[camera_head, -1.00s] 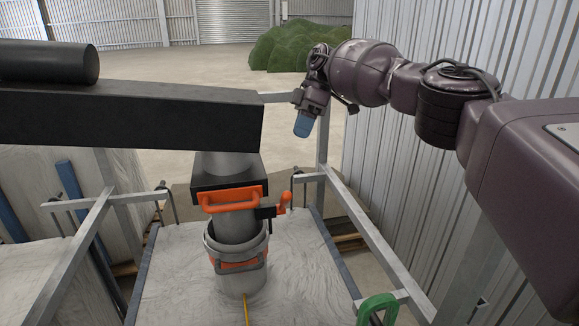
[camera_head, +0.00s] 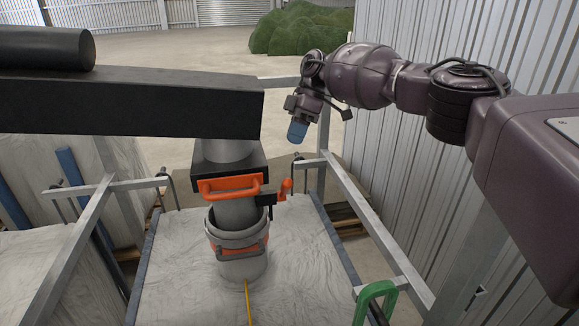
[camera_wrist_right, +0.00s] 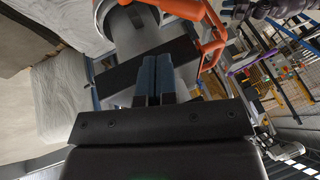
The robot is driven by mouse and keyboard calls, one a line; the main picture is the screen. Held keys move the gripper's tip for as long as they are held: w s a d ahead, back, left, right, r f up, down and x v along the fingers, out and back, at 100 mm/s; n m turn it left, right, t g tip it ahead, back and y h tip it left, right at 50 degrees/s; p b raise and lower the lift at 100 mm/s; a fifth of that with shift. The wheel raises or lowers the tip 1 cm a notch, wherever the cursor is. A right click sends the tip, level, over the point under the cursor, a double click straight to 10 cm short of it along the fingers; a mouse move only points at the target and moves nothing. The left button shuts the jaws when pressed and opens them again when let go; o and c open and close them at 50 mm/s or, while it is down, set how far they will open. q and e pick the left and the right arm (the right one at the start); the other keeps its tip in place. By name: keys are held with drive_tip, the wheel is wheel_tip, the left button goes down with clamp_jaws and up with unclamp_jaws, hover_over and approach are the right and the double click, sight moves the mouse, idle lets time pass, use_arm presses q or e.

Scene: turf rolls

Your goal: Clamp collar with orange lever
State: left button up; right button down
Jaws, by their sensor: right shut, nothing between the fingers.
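A grey upright tube (camera_head: 237,212) comes down from a black beam, with an orange handle (camera_head: 230,187) on a black block and a small orange lever (camera_head: 286,187) at its right side. A grey collar with an orange band (camera_head: 238,243) sits around the tube's lower end, above a pale wrapped surface. My right gripper (camera_head: 297,132) has blue fingers and is shut and empty, above and apart from the small lever. In the right wrist view its blue fingers (camera_wrist_right: 154,72) are together; the orange handle (camera_wrist_right: 180,8) and orange lever (camera_wrist_right: 212,45) lie beyond. My left gripper is not visible.
The black beam (camera_head: 130,108) crosses the left half at the height of my right gripper. Metal frame rails (camera_head: 345,200) flank the pale surface (camera_head: 190,280). A green clamp (camera_head: 375,300) stands at lower right. A corrugated wall (camera_head: 430,190) closes the right side.

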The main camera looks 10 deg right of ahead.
sight(285, 189)
drive_tip(key=s+a+f+p, duration=0.1)
drive_tip(key=s+a+f, duration=0.1)
drive_tip(key=s+f, duration=0.2)
wheel_tip(285, 189, down, 3)
drive_tip(key=shift+a+r, duration=0.15)
drive_tip(key=shift+a, duration=0.15)
idle(0.4)
